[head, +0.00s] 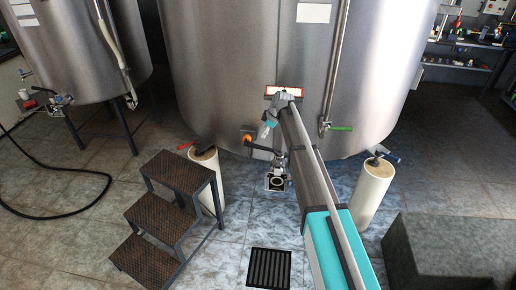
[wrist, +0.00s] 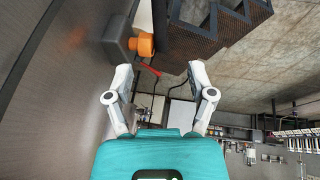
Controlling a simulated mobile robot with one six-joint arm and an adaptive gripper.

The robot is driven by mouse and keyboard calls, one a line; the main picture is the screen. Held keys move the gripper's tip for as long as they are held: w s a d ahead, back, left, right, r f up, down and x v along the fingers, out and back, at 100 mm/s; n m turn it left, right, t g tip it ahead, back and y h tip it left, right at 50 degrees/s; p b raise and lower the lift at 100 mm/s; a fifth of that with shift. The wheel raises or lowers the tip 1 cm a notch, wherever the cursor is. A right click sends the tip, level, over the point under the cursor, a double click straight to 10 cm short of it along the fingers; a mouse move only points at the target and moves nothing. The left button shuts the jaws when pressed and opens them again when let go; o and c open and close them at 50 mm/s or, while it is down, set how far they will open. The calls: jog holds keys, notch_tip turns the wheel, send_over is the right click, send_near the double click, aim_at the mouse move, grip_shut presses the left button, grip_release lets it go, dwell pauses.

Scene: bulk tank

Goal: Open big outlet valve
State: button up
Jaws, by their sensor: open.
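The big steel tank (head: 225,70) fills the middle of the head view. At its bottom front, an outlet valve with a dark body and a round flanged opening (head: 276,183) hangs low, partly beside my arm. A dark bar, perhaps its handle (head: 262,147), runs just above it. My gripper (head: 265,131) is in front of the tank's lower wall, above the outlet. In the wrist view my gripper (wrist: 161,72) is open, with nothing between its fingers. The outlet valve cannot be made out clearly there.
An orange-capped fitting (head: 247,137) sits on the tank; it shows in the wrist view (wrist: 141,46) ahead of the fingers. Brown steps (head: 176,205) stand left. A white post (head: 371,194) stands right. A green lever (head: 340,128) is on the tank. A floor drain (head: 269,267) lies in front.

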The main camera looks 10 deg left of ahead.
aim_at(256, 145)
jog(key=shift+b+x, duration=5.65)
jog(key=shift+x, duration=0.8)
jog(key=shift+c, duration=0.2)
